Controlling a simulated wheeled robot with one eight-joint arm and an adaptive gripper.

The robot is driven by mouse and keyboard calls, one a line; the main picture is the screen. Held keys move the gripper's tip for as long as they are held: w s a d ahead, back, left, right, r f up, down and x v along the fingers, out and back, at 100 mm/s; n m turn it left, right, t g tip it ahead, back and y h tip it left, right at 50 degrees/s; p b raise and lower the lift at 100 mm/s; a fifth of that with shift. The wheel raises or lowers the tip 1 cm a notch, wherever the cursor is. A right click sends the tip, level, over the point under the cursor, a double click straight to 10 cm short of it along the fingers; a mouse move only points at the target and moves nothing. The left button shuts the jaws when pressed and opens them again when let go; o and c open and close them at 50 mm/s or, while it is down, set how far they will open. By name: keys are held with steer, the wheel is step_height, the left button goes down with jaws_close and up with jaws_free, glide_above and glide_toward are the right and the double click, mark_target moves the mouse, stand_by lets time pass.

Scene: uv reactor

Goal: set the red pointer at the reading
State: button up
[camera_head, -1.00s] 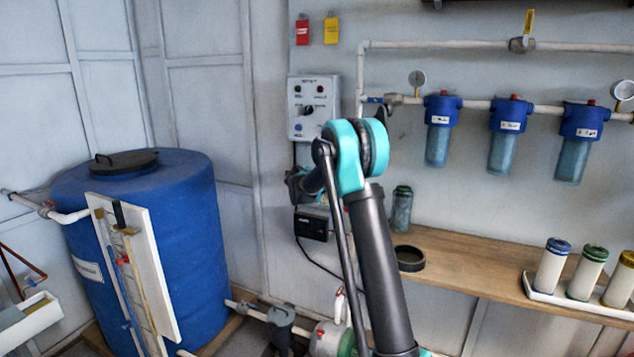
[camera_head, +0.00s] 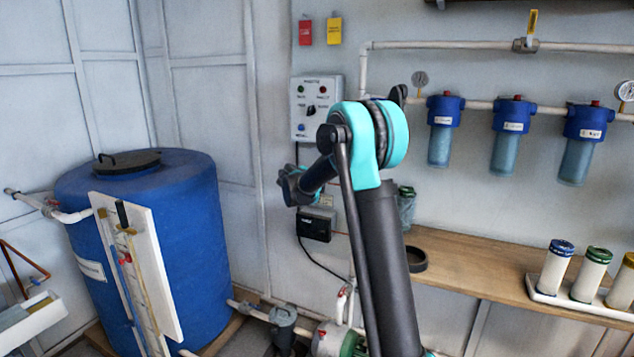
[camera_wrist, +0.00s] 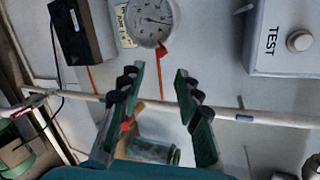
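A round white dial gauge (camera_wrist: 150,20) with a thin dark needle is at the top of the wrist view, partly cut by the frame. A small red tab (camera_wrist: 161,52) sits at its lower rim; it looks like the red pointer. My gripper (camera_wrist: 158,72) is open and empty, its fingers apart and pointing toward the gauge. The red tab lies just beyond the gap between the fingertips, with no contact visible. The dial's reading is too small to tell. In the head view my arm hides most of this area and the fingers are not clear.
A grey box marked TEST (camera_wrist: 285,40) is right of the gauge, a black box (camera_wrist: 82,30) left. A pale pipe (camera_wrist: 245,117) crosses behind the fingers. In the head view, the control box (camera_head: 308,108) and wooden bench (camera_head: 470,262) flank my arm; a blue tank (camera_head: 195,240) stands left.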

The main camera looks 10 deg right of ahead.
steer(key=shift+v, duration=1.75)
